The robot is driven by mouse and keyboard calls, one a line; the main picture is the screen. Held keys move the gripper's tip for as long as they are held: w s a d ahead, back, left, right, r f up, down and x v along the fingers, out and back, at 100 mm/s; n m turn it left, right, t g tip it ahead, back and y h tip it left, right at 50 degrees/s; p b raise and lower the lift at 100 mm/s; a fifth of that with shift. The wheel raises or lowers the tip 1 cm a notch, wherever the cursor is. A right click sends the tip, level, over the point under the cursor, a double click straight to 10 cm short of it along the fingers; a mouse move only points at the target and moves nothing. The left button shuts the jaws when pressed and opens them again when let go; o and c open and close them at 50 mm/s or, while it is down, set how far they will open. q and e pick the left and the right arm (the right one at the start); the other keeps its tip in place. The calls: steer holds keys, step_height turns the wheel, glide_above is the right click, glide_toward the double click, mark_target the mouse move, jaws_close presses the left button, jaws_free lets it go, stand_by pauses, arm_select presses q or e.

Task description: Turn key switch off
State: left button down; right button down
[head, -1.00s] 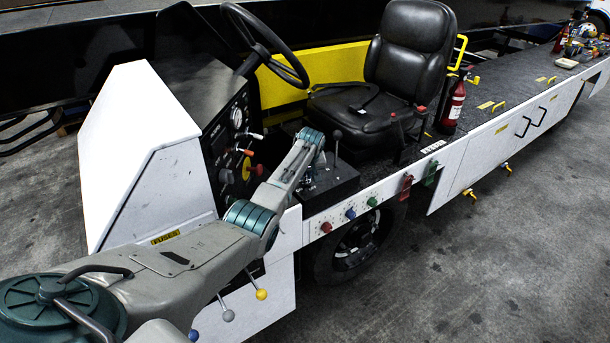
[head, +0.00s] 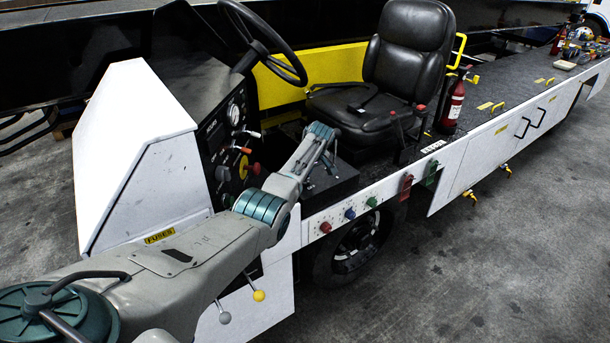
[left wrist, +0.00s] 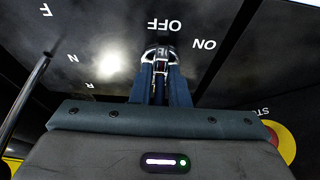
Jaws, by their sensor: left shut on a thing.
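The key switch (left wrist: 158,52) shows as a silver ring on the black panel in the left wrist view, with the labels OFF and ON beside it. My left gripper (left wrist: 160,70) is shut on it, and its fingers hide most of the key. The key's exact angle is hard to tell. In the head view my left arm reaches in front of the loader's dashboard (head: 222,135); the key switch and the fingertips cannot be made out there. My right gripper is not in view.
A red stop button on a yellow ring (left wrist: 283,141) sits close to my left gripper. The steering wheel (head: 290,65), black seat (head: 385,105) and a lever (head: 336,140) are near my arm. Coloured knobs line the white side panel. The floor at the right is clear.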

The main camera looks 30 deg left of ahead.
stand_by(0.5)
arm_select(q)
steer(key=c, duration=1.4)
jaws_free()
steer(key=shift+r, duration=0.1)
steer(key=b+v, duration=0.2)
steer(key=v, duration=0.8)
steer(key=shift+d+r, duration=0.15)
steer(key=shift+r, duration=0.1)
